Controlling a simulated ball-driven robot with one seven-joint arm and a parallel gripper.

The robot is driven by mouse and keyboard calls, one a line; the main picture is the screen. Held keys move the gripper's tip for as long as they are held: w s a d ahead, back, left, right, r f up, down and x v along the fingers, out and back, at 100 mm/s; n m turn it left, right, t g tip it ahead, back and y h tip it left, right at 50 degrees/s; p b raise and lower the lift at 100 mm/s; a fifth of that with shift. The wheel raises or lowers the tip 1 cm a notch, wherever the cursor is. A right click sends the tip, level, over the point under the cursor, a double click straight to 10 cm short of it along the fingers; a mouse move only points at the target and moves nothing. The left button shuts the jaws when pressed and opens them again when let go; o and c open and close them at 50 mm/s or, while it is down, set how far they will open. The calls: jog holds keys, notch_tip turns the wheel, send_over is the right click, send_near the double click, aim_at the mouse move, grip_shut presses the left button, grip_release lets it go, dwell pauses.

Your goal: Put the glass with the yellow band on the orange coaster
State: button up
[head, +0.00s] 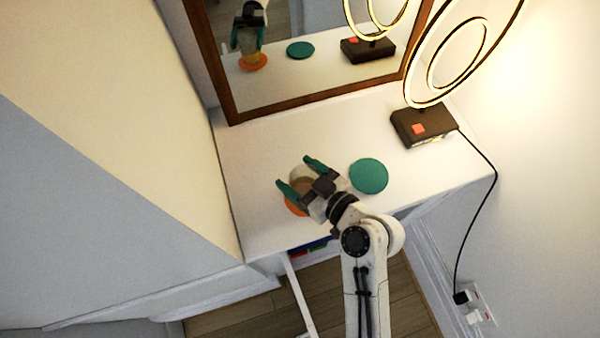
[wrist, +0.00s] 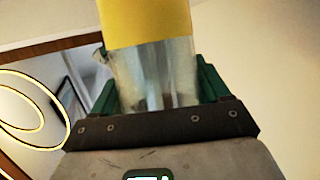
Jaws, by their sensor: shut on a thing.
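The glass with the yellow band (wrist: 152,70) is between the teal fingers of my gripper (head: 296,171), which is shut on it. In the wrist view the yellow band is at the top edge and the clear part is between the fingers. In the head view the glass (head: 301,173) is mostly hidden by my gripper. The orange coaster (head: 291,207) lies on the white table, partly covered by my gripper. In the mirror the glass appears over the orange coaster; whether it touches it I cannot tell.
A teal coaster (head: 369,176) lies right of my gripper on the white table (head: 262,135). A ring lamp with a dark base (head: 423,127) stands at the back right, its cord hanging off the side. A wood-framed mirror (head: 300,75) stands along the back.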

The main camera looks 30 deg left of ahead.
jog(key=o, duration=1.2)
jog(key=shift+c, duration=0.2)
jog(key=shift+d+r, duration=0.1)
jog(key=shift+d, duration=0.05)
jog(key=b+v, duration=0.2)
jog(key=v, duration=0.9)
jog(key=shift+s+d, duration=0.15)
jog(key=shift+d, duration=0.2)
jog(key=shift+r, duration=0.1)
